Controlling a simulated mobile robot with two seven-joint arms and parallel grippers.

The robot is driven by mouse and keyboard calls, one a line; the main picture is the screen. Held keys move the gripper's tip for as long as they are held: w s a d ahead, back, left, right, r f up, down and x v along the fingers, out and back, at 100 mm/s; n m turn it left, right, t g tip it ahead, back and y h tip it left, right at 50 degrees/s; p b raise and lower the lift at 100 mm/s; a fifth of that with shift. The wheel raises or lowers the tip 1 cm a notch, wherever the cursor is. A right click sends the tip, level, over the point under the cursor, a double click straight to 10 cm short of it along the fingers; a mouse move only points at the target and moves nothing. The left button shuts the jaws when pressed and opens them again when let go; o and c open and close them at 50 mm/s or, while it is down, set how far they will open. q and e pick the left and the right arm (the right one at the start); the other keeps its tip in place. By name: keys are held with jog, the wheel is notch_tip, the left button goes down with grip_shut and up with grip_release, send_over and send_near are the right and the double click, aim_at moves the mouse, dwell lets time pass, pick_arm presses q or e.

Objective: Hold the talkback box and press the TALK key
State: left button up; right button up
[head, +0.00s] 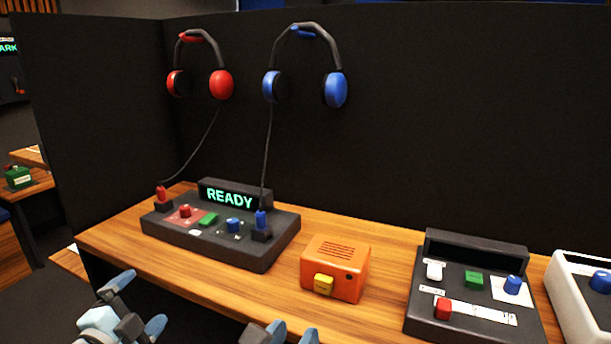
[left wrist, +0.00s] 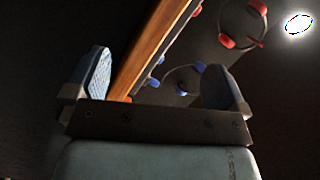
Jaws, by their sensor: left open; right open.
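The talkback box, an orange block with a slotted top (head: 345,252), stands on the wooden desk in the middle of the head view. Its yellow key (head: 323,285) sits on the face toward me; any lettering on it is too small to read. My left gripper (head: 137,304) is open and empty, in front of the desk edge and left of the box. The left wrist view shows its two fingers (left wrist: 160,82) wide apart with nothing between them. My right gripper (head: 290,333) is open at the bottom edge, in front of and below the box; only its fingertips show.
A dark panel (head: 170,237) with a READY display stands left of the box. Another dark panel (head: 470,322) and a white unit (head: 570,300) stand to the right. Red headphones (head: 221,85) and blue headphones (head: 336,90) hang on the dark partition. Bare desk surrounds the box.

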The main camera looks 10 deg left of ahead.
pick_arm(q)
jog(key=w+a+r+m+t, duration=0.2)
jog(key=w+a+r+m, duration=0.15)
jog(key=w+r, duration=0.35)
jog(key=w+d+r+m+g+h, duration=0.35)
jog(key=d+r+g+h, duration=0.25)
jog(key=d+r, duration=0.25)
jog(key=w+d+r+m+g+h, duration=0.3)
jog(key=d+r+m+g+h, duration=0.3)
jog(key=d, duration=0.4)
jog(key=w+d+r+m+g+h, duration=0.35)
jog(key=d+r+g+h, duration=0.2)
jog(key=d+r, duration=0.4)
jog(key=n+g+y, duration=0.4)
jog(key=n+y, duration=0.1)
jog(key=y, duration=0.6)
send_over(334, 250)
notch_tip(334, 250, down, 9)
jog(key=w+a+f+n+y, duration=0.2)
jog(key=a+n+y, duration=0.2)
jog(key=a, duration=0.1)
jog(key=shift+t+h, duration=0.25)
jog(key=x, duration=1.2)
jog(key=shift+s+d+f, duration=0.2)
jog(key=shift+d+f, duration=0.05)
